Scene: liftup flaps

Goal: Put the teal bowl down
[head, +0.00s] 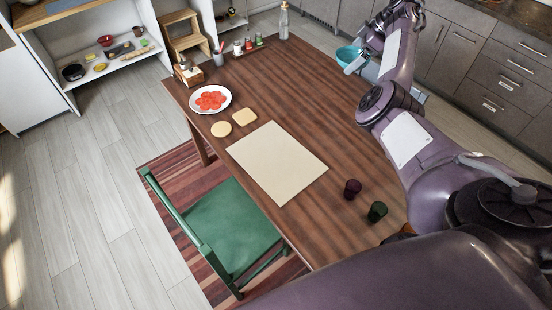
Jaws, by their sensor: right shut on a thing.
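The teal bowl (346,54) is near the far right edge of the wooden table (300,95), at the upper middle right of the head view. My right gripper (356,64) is shut on it at its right side. The bowl looks upright. My arm hides part of it, and I cannot tell whether its base touches the tabletop. My left gripper is out of view.
A beige mat (277,162) covers the table's middle. A white plate of red slices (211,99) and two pale bread pieces lie left. A glass bottle (284,20) stands at the far edge. Two dark cups (352,189) are near my arm. A green chair (232,226) stands in front.

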